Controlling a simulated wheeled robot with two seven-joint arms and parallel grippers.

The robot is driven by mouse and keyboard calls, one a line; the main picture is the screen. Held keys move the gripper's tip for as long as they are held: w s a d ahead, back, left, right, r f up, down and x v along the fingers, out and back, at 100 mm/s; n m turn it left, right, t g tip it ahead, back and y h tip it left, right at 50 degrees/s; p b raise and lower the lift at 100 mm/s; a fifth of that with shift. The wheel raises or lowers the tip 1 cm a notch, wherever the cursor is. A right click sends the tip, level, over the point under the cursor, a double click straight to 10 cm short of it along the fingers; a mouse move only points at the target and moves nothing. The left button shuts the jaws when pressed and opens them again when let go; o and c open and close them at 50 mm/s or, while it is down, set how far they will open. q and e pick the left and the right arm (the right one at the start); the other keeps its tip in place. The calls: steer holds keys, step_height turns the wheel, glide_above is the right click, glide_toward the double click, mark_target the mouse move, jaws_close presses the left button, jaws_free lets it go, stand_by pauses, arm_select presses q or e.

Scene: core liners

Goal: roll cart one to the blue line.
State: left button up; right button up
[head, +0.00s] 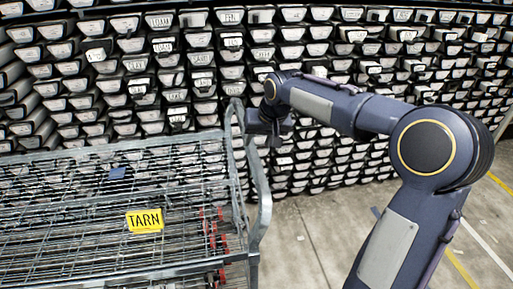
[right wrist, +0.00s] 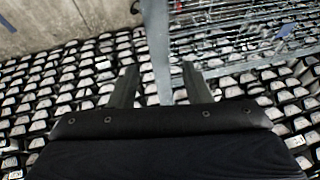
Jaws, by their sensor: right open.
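A grey wire-mesh cart (head: 80,200) fills the lower left of the head view, with a yellow label reading TARN (head: 145,220). No number one shows on it. Its tubular end handle (head: 262,200) rises at its right side. My right gripper (head: 268,125) is at the upper part of this handle. In the right wrist view, my right gripper (right wrist: 160,75) has its fingers apart, with a grey upright bar of the cart (right wrist: 157,45) showing between them. I cannot tell whether the fingers touch it. My left gripper is not in view.
A wall of racked core liners (head: 330,50) with white labelled ends stands behind the cart. Concrete floor (head: 310,235) is clear to the cart's right. A yellow line (head: 460,268) and a white line (head: 490,245) run on the floor at far right.

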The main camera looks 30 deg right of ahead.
mark_target(253, 150)
steer(key=x, duration=0.5)
steer(key=shift+w+f, duration=0.15)
steer(key=shift+f, duration=0.1)
jaws_close()
